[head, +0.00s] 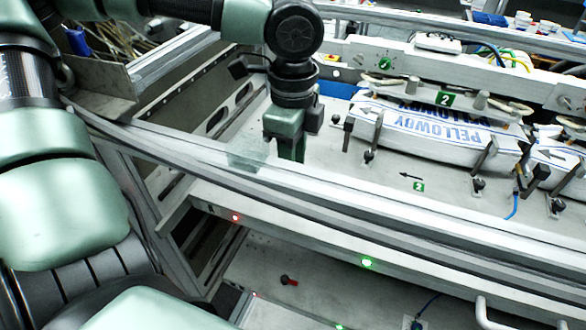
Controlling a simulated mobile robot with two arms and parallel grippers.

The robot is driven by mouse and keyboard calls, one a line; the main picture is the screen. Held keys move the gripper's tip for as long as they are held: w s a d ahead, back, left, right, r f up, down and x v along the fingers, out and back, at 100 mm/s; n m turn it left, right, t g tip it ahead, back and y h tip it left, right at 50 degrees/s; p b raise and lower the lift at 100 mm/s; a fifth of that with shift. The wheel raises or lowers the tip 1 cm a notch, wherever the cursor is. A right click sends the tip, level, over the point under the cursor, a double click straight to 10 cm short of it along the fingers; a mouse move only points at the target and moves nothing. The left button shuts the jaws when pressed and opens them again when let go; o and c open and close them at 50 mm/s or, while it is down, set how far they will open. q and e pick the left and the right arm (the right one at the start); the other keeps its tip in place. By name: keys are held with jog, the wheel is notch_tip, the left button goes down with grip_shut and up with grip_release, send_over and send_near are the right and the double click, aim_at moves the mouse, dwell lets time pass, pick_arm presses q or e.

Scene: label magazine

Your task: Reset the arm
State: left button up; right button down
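My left gripper (290,153) hangs down from its wrist over the grey bed of the machine, left of the label stack. Its fingers are small and seen partly from the side, so I cannot tell whether they are open or shut. I see nothing held below it. A stack of white and blue labels printed PELLOWBY (440,132) lies in the magazine, between upright metal posts, apart from the gripper. My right gripper is not in view.
A silver rail (400,226) runs along the machine's front edge. A clear plate (247,152) stands just left of the gripper. Green number 2 tags (445,98) mark the magazine. The bed between gripper and labels is mostly bare.

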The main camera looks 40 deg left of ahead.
pick_arm(q)
jog(key=shift+r, duration=0.3)
jog(key=shift+w, duration=0.15)
